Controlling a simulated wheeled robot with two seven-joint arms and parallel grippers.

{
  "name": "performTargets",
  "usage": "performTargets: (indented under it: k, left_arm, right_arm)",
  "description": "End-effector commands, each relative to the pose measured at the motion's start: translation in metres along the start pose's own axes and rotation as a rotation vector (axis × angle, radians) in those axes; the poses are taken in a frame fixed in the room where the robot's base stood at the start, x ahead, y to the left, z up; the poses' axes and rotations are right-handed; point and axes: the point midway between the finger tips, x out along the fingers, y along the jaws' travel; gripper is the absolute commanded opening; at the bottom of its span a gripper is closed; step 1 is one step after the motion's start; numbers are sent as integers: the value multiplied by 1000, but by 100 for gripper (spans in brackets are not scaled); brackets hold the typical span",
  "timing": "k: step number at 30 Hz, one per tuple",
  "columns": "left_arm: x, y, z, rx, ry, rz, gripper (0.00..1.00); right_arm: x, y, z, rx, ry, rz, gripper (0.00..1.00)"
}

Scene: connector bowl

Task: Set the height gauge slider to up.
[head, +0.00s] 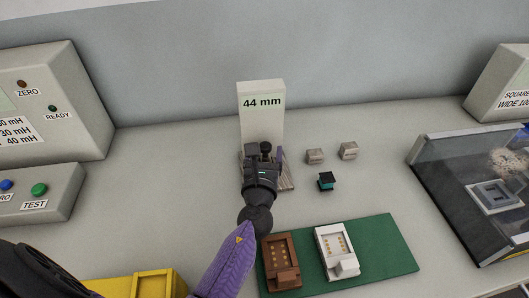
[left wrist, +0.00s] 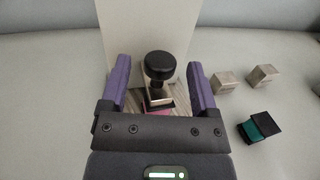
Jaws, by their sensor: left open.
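The height gauge (head: 262,92) is a pale upright block marked "44 mm" at the back middle of the table. Its slider has a round black knob (left wrist: 160,66), seen in the left wrist view between my fingers; the knob's top also shows in the head view (head: 265,147). My left gripper (left wrist: 160,86) is open, with one purple finger on each side of the knob and visible gaps to it. In the head view my left gripper (head: 264,158) covers the gauge's lower part. A pinkish piece shows below the knob, partly hidden. My right gripper is not in view.
Two small grey blocks (head: 315,156) and a teal-black block (head: 326,182) lie right of the gauge. A green mat (head: 385,248) holds a brown and a white connector. A tester box (head: 45,190) is left, a dark clear-sided bin (head: 450,200) right, a yellow tray (head: 115,288) in front.

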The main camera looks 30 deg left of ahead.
Motion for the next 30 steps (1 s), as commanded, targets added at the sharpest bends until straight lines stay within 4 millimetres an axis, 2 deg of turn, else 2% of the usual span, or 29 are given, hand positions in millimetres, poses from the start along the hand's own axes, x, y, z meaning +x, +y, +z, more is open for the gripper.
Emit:
performTargets:
  k: [1, 2, 12, 30]
  left_arm:
    - [0, 0, 0, 0, 0, 0, 78]
    - [0, 0, 0, 0, 0, 0, 72]
    - [0, 0, 0, -1, 0, 0, 0]
    - [0, 0, 0, -1, 0, 0, 0]
  right_arm:
    - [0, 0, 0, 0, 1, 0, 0]
    - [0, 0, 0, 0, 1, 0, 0]
    - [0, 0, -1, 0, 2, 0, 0]
    - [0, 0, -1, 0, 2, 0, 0]
